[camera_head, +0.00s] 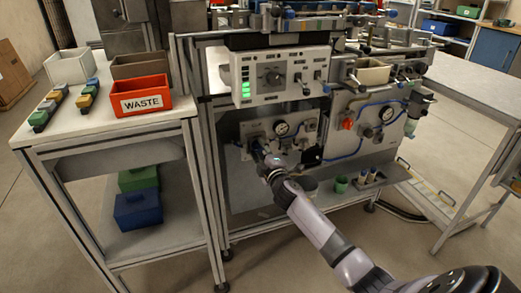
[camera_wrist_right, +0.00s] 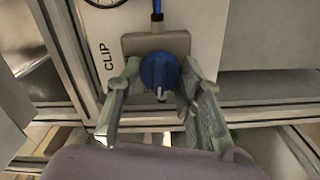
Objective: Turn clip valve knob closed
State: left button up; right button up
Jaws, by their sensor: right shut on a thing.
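The clip valve knob (camera_wrist_right: 158,70) is a round blue knob on a grey block, beside the label CLIP in the right wrist view. A pale mark on its face points toward the bottom of that view. My right gripper (camera_wrist_right: 160,82) has one finger on each side of the knob and is shut on it. In the head view my right gripper (camera_head: 264,163) reaches the lower left panel (camera_head: 299,129), and hand and wrist largely hide the knob there. My left gripper is in neither view.
A control box (camera_head: 285,75) with lit green lamps juts out above the gripper. A side table with a red WASTE bin (camera_head: 140,95) stands at the left. Small cups (camera_head: 341,184) stand low at the right.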

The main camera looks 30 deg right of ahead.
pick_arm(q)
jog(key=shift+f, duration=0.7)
pick_arm(e)
jog(key=shift+n, duration=0.6)
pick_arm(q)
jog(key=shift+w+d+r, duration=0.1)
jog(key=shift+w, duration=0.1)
pick_arm(e)
jog(key=o, duration=1.2)
jog(key=shift+c, duration=0.2)
jog(key=shift+s, duration=0.1)
jog(key=v, duration=1.2)
jog(key=shift+f, duration=0.1)
